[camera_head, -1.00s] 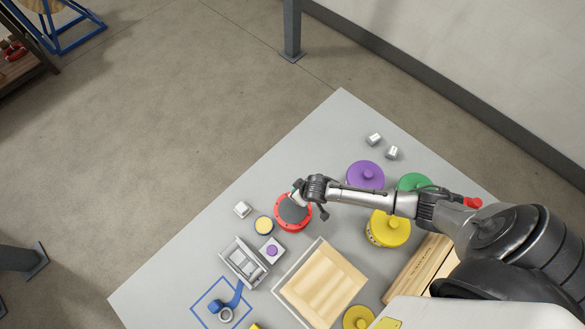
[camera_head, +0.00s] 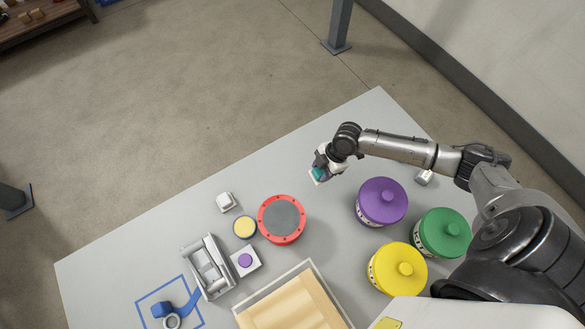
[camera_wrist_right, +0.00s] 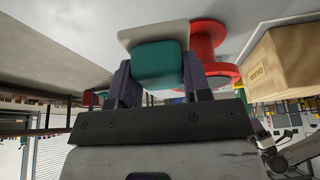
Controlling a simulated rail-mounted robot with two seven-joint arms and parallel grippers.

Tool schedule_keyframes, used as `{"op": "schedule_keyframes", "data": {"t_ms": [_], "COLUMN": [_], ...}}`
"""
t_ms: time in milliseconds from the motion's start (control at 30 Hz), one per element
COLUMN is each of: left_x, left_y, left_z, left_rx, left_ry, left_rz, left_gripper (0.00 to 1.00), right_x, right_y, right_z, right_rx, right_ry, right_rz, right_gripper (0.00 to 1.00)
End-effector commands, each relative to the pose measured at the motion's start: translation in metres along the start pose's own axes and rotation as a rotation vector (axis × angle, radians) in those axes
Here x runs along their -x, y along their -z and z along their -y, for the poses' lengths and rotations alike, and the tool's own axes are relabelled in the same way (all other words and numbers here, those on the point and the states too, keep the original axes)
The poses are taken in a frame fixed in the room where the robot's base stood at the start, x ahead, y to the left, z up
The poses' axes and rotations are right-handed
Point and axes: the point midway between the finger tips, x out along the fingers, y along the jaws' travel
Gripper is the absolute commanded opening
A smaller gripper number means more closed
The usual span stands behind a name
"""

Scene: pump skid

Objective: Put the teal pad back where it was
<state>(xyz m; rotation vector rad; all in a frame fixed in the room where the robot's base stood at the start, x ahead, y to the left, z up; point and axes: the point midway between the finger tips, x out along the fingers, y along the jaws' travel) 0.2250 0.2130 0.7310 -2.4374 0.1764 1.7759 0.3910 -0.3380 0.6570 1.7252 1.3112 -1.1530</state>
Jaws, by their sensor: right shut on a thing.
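The teal pad (camera_head: 318,174) is in my right gripper (camera_head: 325,168), which holds it above the grey table's far part. In the right wrist view the teal pad (camera_wrist_right: 158,65) sits between the two fingers (camera_wrist_right: 157,85), with a pale plate (camera_wrist_right: 152,33) against its far side. The red round flange with a grey top (camera_head: 281,219) is below and left of the gripper in the head view, apart from it.
Purple (camera_head: 381,202), green (camera_head: 442,233) and yellow (camera_head: 397,269) lidded drums stand to the right. A yellow-topped disc (camera_head: 244,227), small white block (camera_head: 226,202), purple-knobbed block (camera_head: 245,260) and grey bracket (camera_head: 207,267) are left. The table's far strip (camera_head: 365,110) is clear.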

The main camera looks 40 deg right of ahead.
Motion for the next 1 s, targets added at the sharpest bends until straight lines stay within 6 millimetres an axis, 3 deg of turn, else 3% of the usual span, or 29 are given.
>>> {"op": "schedule_keyframes", "data": {"t_ms": [233,700,1000], "left_x": [-0.018,-0.060,-0.068], "left_y": [-0.006,-0.019,-0.021], "left_z": [0.002,0.001,-0.002], "left_rx": [-0.005,-0.005,0.001], "left_ry": [0.006,0.007,0.002], "left_rz": [-0.001,-0.001,-0.001], "left_gripper": [0.43,0.43,0.43], "right_x": [-0.012,-0.076,-0.088], "right_y": [-0.001,0.017,0.021], "right_z": [-0.007,-0.084,-0.101], "right_rx": [0.078,0.082,0.082], "right_ry": [0.030,0.033,0.035], "right_rz": [-0.003,-0.002,0.000], "right_gripper": [0.25,0.25,0.25]}}
